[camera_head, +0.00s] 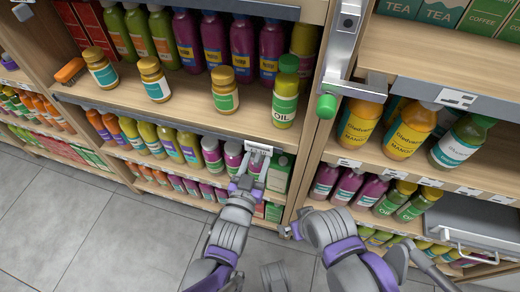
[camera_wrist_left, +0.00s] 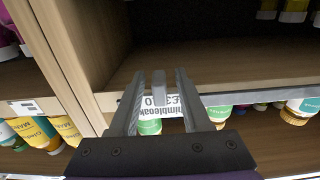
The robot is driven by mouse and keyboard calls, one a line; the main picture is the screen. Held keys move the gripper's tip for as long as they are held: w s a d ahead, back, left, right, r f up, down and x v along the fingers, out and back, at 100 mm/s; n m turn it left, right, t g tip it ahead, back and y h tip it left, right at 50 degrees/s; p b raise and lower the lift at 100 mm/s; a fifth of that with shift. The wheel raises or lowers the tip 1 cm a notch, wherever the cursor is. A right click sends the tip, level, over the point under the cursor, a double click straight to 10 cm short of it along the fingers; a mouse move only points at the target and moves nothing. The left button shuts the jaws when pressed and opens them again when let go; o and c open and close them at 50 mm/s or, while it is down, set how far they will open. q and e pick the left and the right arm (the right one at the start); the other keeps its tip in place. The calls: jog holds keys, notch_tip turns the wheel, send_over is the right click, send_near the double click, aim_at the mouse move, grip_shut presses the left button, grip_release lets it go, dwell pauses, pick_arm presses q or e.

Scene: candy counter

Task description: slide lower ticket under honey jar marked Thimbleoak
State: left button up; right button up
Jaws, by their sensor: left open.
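The white price ticket (camera_head: 258,146) is at the front edge of the upper shelf, near its right end. In the left wrist view the ticket (camera_wrist_left: 180,103) reads "Thimbleoak" with a price, partly hidden by my fingers. My left gripper (camera_head: 250,164) is open just in front of it. In the wrist view its fingers (camera_wrist_left: 158,92) overlap the ticket; I cannot tell whether they touch it. Three amber honey jars with gold lids, at left (camera_head: 101,72), middle (camera_head: 155,82) and right (camera_head: 224,93), stand on this shelf. Their names are too small to read.
A green OIL bottle (camera_head: 285,92) stands right of the honey jars. An orange brush (camera_head: 70,71) lies at the left end. A grey metal fixture (camera_head: 343,50) rises by the upright. Juice bottles (camera_head: 360,124) fill the right bay. The shelf front between the jars is bare.

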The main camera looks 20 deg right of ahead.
pick_arm(q)
jog(key=shift+x, duration=0.9)
grip_shut()
dwell(0.8)
